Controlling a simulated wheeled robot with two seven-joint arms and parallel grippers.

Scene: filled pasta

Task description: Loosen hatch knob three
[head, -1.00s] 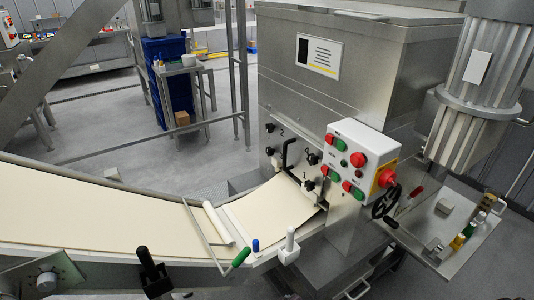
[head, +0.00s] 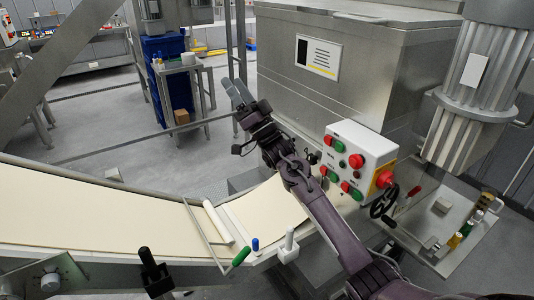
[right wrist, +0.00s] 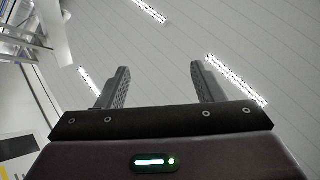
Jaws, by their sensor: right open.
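The hatch on the front of the steel machine (head: 345,80) is mostly hidden behind my right arm in the head view, and so are most of its black knobs. One dark knob (head: 313,158) still shows between my arm and the control box; I cannot read its number. My right gripper (head: 233,86) is raised in front of the machine's left edge, pointing up and away from the knobs. Its two fingers are apart and empty; in the right wrist view the open jaws (right wrist: 159,80) point at the ceiling. My left gripper is not in view.
A control box (head: 350,150) with red and green buttons sits right of the hatch, with a black handwheel (head: 384,202) below it. A conveyor with a pale dough sheet (head: 110,215) runs in below the hatch. A side tray (head: 425,240) holds small items.

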